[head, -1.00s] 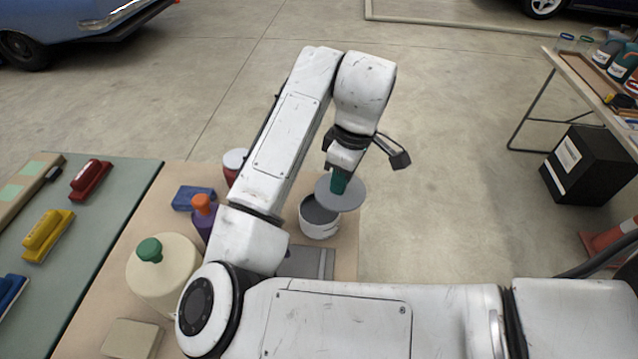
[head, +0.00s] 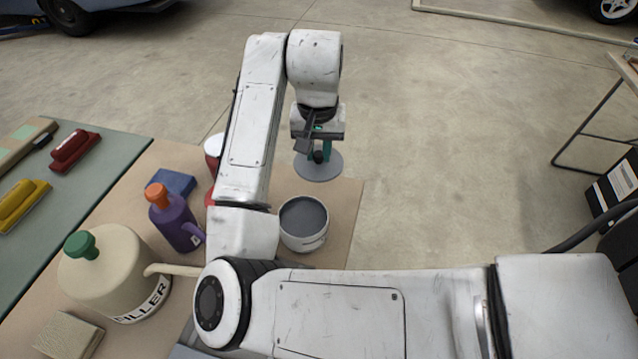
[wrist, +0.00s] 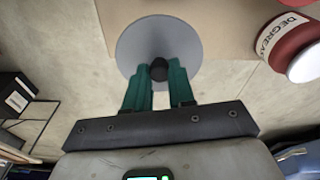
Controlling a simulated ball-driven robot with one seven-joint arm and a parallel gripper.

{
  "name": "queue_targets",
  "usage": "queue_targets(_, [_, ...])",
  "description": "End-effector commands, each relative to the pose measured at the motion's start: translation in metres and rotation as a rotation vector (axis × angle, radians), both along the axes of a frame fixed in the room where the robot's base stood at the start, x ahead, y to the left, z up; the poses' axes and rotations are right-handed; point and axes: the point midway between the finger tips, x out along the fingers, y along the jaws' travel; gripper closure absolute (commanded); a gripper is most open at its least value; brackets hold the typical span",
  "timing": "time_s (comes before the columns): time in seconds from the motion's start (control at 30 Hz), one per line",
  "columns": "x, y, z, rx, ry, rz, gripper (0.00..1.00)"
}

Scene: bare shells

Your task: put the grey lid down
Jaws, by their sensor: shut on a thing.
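The grey lid (head: 318,168) is a flat round disc with a dark knob. It hangs above the far right edge of the tan table, beyond the white pot. My gripper (head: 320,153) is shut on the lid's knob, its green fingers on either side of it. In the wrist view the lid (wrist: 135,42) shows beyond the fingertips of my gripper (wrist: 159,72), partly over the tan tabletop and partly over the floor.
A red container with a white lid (head: 212,150) stands left of the lid, partly behind my arm; the wrist view shows a red degreaser container (wrist: 288,38). A blue block (head: 174,184), purple bottle (head: 180,228) and cream filler can (head: 108,275) stand further left. Bare tabletop (head: 345,205) lies right of the pot.

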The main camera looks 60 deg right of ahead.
Motion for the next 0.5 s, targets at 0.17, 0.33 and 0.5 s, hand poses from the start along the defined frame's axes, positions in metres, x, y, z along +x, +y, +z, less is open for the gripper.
queue_targets(0.17, [0.000,0.001,-0.033,0.001,0.003,0.001,1.00])
queue_targets(0.33, [0.000,0.001,-0.050,0.002,0.001,0.000,1.00])
queue_targets(0.5, [0.000,0.001,-0.064,0.002,0.002,0.002,1.00])
